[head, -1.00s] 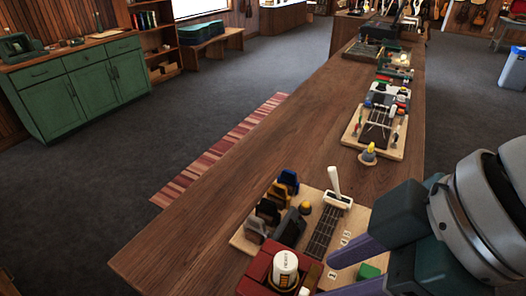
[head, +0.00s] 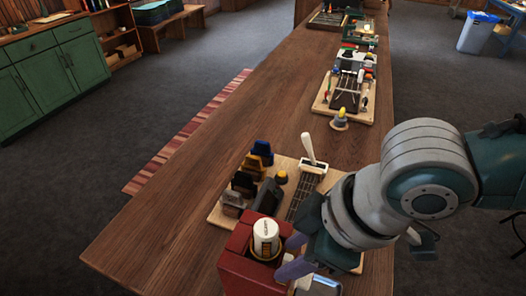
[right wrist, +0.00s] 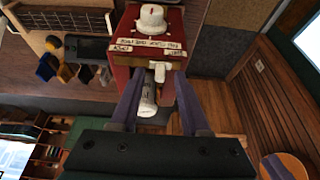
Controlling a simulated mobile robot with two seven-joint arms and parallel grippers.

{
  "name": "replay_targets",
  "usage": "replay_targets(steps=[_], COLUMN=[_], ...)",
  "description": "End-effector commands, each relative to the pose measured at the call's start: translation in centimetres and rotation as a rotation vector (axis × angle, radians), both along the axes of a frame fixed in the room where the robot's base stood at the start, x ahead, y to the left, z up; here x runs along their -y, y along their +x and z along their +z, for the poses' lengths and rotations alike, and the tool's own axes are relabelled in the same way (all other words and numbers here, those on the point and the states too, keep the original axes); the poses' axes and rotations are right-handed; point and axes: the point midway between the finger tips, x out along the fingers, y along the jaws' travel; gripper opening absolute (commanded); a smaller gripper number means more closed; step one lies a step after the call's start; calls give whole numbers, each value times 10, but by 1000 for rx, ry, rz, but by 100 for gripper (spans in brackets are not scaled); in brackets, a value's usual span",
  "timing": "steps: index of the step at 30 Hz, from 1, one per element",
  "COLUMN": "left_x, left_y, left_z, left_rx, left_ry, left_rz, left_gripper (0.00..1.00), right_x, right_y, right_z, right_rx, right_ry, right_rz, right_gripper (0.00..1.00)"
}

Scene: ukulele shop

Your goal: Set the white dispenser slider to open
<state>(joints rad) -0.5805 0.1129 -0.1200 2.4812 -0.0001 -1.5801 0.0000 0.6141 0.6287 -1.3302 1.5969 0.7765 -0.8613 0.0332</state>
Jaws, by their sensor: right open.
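A small white slider (right wrist: 160,73) sits at the right part of that band, just below the small right label. My right gripper (head: 289,257) is open at the dispenser's face. In the wrist view its purple fingers (right wrist: 159,78) lie either side of the slider; contact is unclear. My left gripper is not in view.
A white printed tube (right wrist: 148,98) shows below the slider, between the fingers. A wooden board (head: 225,215) with dark and coloured holders and a fretboard (head: 304,196) lies beside the dispenser. A yellow-topped knob (head: 340,118) stands farther along. The counter's left side is clear.

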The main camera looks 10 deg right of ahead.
Motion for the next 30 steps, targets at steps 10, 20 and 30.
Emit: replay_targets(steps=[10,20,30], left_x=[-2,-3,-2], left_y=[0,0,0], left_z=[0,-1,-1], left_rx=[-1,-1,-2], left_ry=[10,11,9], left_rz=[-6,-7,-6], left_gripper=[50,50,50], right_x=[-1,-1,-1], right_y=[0,0,0], right_z=[-1,-1,-1], right_rx=[0,0,0], right_ry=[0,0,0], right_rz=[1,1,1], right_gripper=[38,1,0])
